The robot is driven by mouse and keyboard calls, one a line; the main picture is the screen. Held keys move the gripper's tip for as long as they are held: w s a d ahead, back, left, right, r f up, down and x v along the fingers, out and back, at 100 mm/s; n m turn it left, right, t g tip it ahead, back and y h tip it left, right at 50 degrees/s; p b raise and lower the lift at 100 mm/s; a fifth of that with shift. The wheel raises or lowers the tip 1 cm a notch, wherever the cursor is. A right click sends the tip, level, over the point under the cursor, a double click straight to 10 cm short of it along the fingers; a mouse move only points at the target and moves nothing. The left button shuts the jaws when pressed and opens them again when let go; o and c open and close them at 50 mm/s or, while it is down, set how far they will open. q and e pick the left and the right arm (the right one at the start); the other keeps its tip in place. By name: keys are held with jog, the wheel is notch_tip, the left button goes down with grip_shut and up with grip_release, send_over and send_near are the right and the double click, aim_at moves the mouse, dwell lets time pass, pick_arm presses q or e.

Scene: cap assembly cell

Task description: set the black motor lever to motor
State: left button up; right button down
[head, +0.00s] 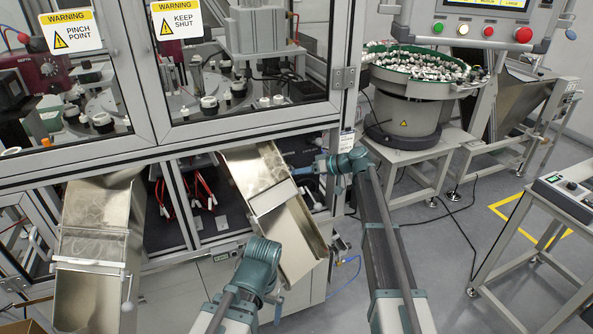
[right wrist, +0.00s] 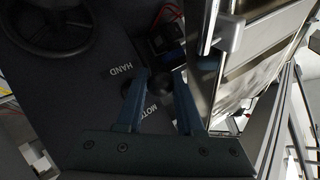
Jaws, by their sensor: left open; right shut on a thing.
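In the right wrist view, the black motor lever (right wrist: 163,82) shows as a dark round knob between the fingers of my right gripper (right wrist: 165,80), which is shut on it. The HAND label (right wrist: 121,70) is left of the fingers. The MOTOR label (right wrist: 155,110) shows between the fingers, partly covered. In the head view my right gripper (head: 312,168) reaches into the machine's lower opening, right of the tilted chute; the lever cannot be made out there. My left gripper (head: 270,301) is open and empty, low in front of that chute.
The metal chute (head: 262,178) tilts out of the opening, close beside my right gripper; its metal edge (right wrist: 235,35) also shows in the right wrist view. A black handwheel (right wrist: 45,22) is at upper left there. Another chute (head: 95,245) stands at left. Red cables (head: 205,188) hang inside.

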jog(key=shift+w+r, duration=0.2)
jog(key=c, duration=0.6)
grip_release()
jog(key=shift+s, duration=0.1)
jog(key=shift+o, duration=0.2)
jog(key=p+v, duration=0.5)
jog(key=v, duration=0.9)
jog(key=shift+p, duration=0.3)
jog(key=shift+c, duration=0.2)
